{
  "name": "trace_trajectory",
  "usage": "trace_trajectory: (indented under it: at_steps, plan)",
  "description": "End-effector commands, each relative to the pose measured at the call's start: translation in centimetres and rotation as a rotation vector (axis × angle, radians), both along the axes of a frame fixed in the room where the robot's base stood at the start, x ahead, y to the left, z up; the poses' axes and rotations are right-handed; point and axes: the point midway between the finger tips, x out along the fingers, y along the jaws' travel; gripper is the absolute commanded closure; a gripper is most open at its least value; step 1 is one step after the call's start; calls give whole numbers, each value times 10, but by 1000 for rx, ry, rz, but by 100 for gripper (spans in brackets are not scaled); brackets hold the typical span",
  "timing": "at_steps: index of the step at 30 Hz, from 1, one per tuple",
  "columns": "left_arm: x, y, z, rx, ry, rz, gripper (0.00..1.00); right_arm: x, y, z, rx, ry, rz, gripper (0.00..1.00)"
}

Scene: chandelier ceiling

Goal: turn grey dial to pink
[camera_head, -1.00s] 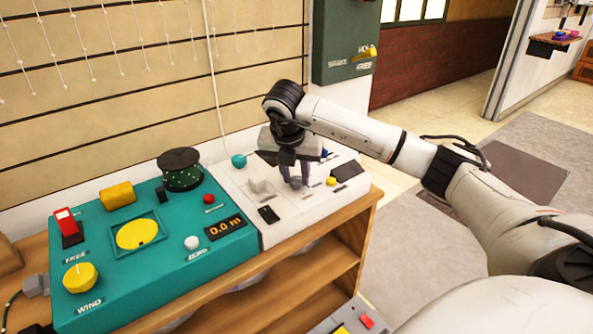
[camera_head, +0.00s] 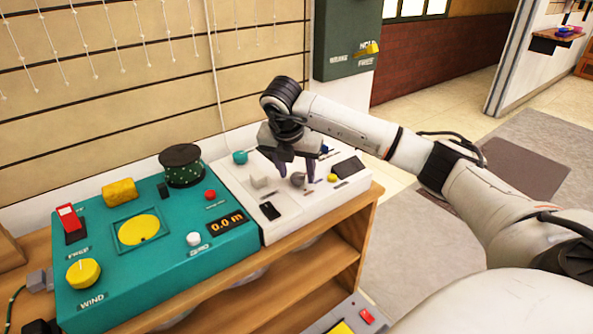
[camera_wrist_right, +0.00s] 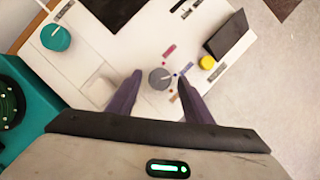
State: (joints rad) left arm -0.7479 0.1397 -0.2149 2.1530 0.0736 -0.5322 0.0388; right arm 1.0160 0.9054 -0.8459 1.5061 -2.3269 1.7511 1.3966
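The grey dial (camera_head: 298,179) is a small round knob on top of the white console (camera_head: 262,222). In the right wrist view the grey dial (camera_wrist_right: 159,79) has a pale pointer line directed right and slightly up. Small coloured marks lie beside it; a pinkish-red mark (camera_wrist_right: 169,50) is at its upper right. My right gripper (camera_head: 296,173) is open, pointing down over the dial. In the wrist view its two dark fingers (camera_wrist_right: 160,75) stand either side of the dial, with gaps visible. My left gripper is out of view.
The console also carries a teal knob (camera_head: 240,157), a yellow button (camera_head: 332,178), a dark screen (camera_head: 348,167) and a black switch (camera_head: 270,211). A teal panel (camera_head: 180,273) with dials adjoins it on the left. A wooden shelf (camera_head: 330,262) supports both.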

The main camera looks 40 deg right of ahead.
Motion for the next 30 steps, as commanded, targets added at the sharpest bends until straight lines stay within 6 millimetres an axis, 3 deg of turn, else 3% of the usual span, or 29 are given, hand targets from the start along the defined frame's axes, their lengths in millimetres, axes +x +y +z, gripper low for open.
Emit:
trace_trajectory:
  at_steps: [7, 21, 30]
  plan:
    - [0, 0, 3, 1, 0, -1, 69, -2, 3, 10, 0, 0, 1, 54]
    - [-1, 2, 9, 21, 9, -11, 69, -17, 31, 86, 1, -3, 1, 54]
    - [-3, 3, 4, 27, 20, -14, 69, -20, 34, 95, 0, 0, 0, 54]
